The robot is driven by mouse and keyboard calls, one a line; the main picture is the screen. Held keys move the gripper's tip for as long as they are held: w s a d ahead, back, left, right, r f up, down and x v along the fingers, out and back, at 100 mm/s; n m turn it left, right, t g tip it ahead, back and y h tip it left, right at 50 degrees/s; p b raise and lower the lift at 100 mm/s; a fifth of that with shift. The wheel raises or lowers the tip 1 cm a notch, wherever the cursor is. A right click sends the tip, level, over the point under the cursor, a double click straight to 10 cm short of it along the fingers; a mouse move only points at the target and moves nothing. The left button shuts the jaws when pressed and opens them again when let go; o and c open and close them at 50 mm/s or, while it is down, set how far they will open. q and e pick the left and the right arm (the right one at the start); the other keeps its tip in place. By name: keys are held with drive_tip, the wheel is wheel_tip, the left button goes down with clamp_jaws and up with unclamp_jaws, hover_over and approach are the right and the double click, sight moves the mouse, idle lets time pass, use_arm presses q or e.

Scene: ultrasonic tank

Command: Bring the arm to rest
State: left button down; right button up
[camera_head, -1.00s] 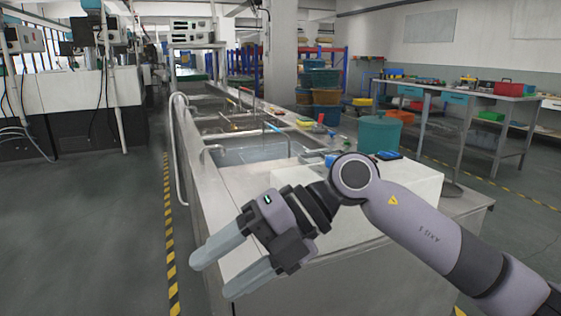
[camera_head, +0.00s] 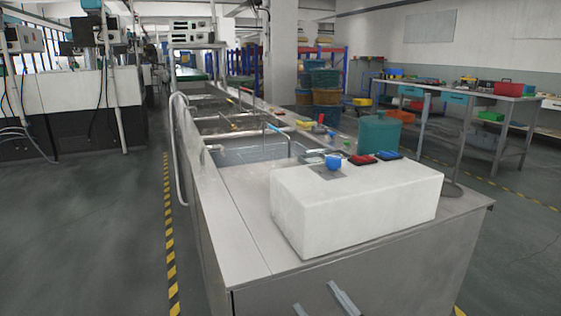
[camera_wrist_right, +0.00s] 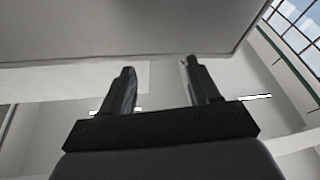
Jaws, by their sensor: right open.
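My right gripper (camera_head: 322,300) shows only as two grey fingertips at the bottom edge of the head view, in front of the near end of the steel tank bench (camera_head: 236,248). In the right wrist view its two dark fingers (camera_wrist_right: 160,82) stand well apart, with nothing between them. The rest of the right arm is out of the head view. My left gripper is in neither view.
A white block (camera_head: 350,222) sits on the bench's near end, with a blue knob (camera_head: 333,162) and red and blue switches behind it. A teal bucket (camera_head: 379,135) stands farther back. Floor left of the yellow-black stripe (camera_head: 170,250) is clear.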

drive_tip(key=s+d+f+m+g+h, duration=0.5)
drive_tip(key=s+f, duration=0.3)
drive_tip(key=f, duration=0.4)
drive_tip(key=s+d+f+m+g+h, duration=0.35)
drive_tip(key=s+d+f, duration=0.45)
drive_tip(key=f, duration=0.4)
wheel_tip(320, 180, up, 13)
drive_tip(key=s+n+h+p, duration=0.1)
drive_tip(key=p, duration=1.4)
drive_tip(key=shift+s+d+t+p, duration=0.15)
drive_tip(key=shift+d+t+p, duration=0.1)
drive_tip(key=shift+t+p, duration=0.15)
